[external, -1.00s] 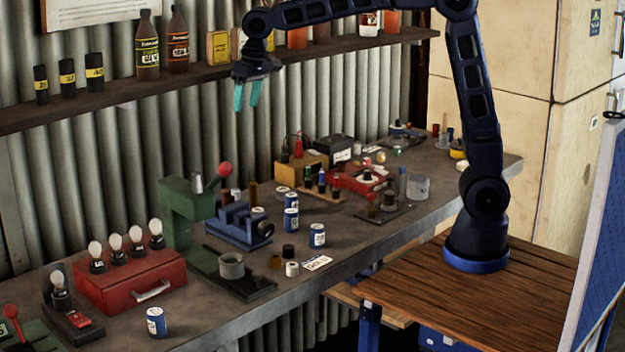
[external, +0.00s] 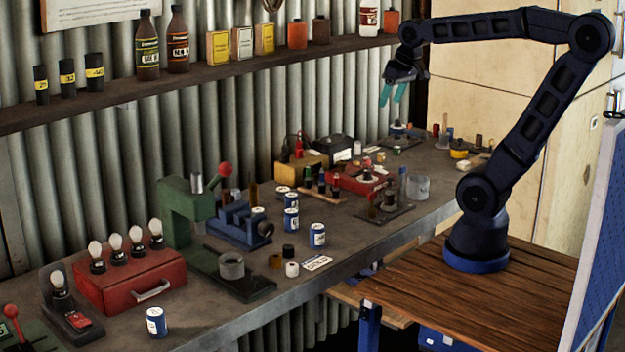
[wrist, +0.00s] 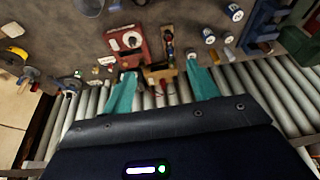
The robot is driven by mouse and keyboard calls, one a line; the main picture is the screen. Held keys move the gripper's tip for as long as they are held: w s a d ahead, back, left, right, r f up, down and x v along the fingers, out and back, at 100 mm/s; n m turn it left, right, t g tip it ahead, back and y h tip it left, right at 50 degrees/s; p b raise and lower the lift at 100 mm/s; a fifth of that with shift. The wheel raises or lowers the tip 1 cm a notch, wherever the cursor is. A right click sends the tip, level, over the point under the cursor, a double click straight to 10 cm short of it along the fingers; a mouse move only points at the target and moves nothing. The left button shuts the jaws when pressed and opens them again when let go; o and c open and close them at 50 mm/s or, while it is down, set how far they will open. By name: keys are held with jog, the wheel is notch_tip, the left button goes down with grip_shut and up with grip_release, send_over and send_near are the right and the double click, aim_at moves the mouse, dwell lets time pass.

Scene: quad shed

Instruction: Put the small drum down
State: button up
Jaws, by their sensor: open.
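My gripper (external: 391,97) is open and empty, held high above the far right part of the bench. Its two teal fingers show spread apart in the wrist view (wrist: 160,72), with nothing between them. Several small blue and white drum-shaped cans stand on the bench. One is at the front left (external: 156,322), one near the bench's front edge (external: 317,235), and one stands behind that (external: 291,219). Cans also show at the top right of the wrist view (wrist: 235,12). I cannot tell which can is the small drum. None touches my gripper.
The bench (external: 218,317) is crowded with a red case (external: 120,285), a green press (external: 180,210), a blue vise (external: 240,228) and a red meter box (external: 355,180). A shelf (external: 200,76) with bottles and boxes runs along the wall. Bare bench lies around the front left can.

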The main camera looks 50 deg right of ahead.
jog(key=s+d+f, duration=0.4)
jog(key=s, duration=0.2)
jog(key=shift+s+f+m+h, duration=0.25)
jog(key=shift+s+m+h, duration=0.05)
jog(key=shift+o, duration=0.2)
dwell(0.7)
jog(key=o, duration=0.4)
jog(key=shift+c, duration=0.2)
jog(key=o, duration=0.4)
jog(key=shift+w+r, duration=0.2)
jog(key=shift+w, duration=0.2)
jog(key=shift+o, duration=0.5)
jog(key=w+a+r+n, duration=0.2)
jog(key=w+a+n, duration=0.1)
jog(key=w, duration=0.4)
jog(key=shift+a+r+n+h, duration=0.15)
jog(key=shift+r+n+h, duration=0.2)
jog(key=shift+n, duration=0.55)
jog(key=w+a+n+h, duration=0.2)
jog(key=w+a+n, duration=1.1)
jog(key=w+a, duration=0.7)
notch_tip(320, 180, down, 10)
jog(key=w, duration=0.2)
jog(key=shift+d, duration=0.45)
